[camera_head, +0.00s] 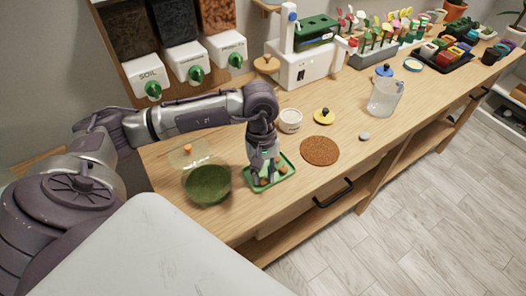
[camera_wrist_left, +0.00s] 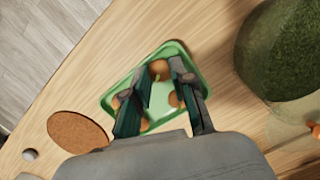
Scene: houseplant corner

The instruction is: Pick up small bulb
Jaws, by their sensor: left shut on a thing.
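A green tray (camera_head: 289,178) on the wooden bench holds several small brown bulbs; it also shows in the left wrist view (camera_wrist_left: 185,47). My left gripper (camera_head: 263,172) points down into the tray. Another bulb (camera_wrist_left: 174,100) lies to one side inside the tray, and more lie partly hidden by a finger. The gripper hides part of the tray in the head view. My right gripper is not in view.
A dark green bowl (camera_head: 208,185) stands just left of the tray, with a clear dish (camera_head: 190,153) behind it. A cork mat (camera_head: 320,151) lies to the right.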

